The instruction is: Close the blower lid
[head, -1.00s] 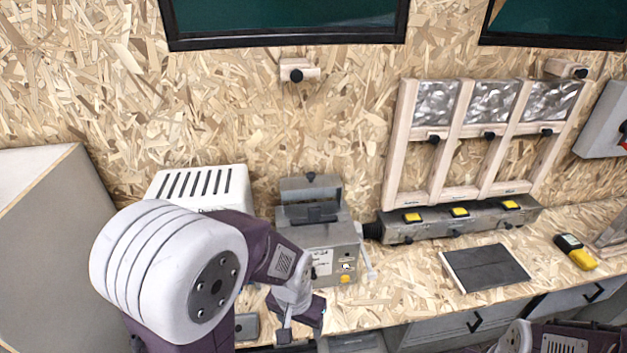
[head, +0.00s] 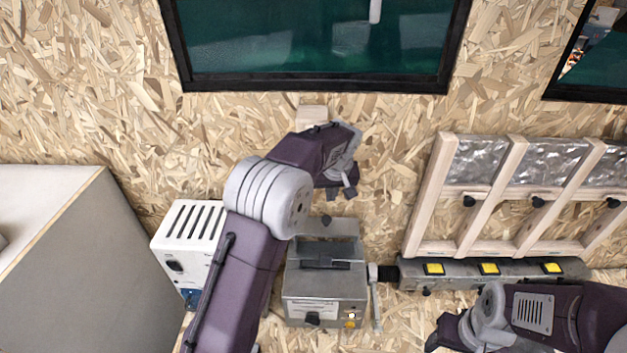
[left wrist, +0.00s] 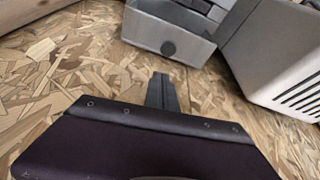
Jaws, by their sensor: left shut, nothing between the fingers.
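The blower (head: 325,285) is a grey metal box on the bench, with a dark knob and a yellow button on its front. Its lid (head: 335,228) stands raised at the back, with a dark knob (head: 326,220) near its top. My left gripper (head: 350,193) is shut and empty, above and behind the lid, close to the wall and apart from the lid. In the left wrist view the shut fingers (left wrist: 163,92) point towards the lid's grey back (left wrist: 150,36) and its knob (left wrist: 168,48). My right gripper (head: 438,338) is at the lower right; its fingers are unclear.
A white slotted box (head: 187,228) stands left of the blower, partly behind my left arm. A grey duct (head: 480,272) with yellow tabs and a wooden frame (head: 512,190) are to the right. The wall and a dark window (head: 320,45) lie behind.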

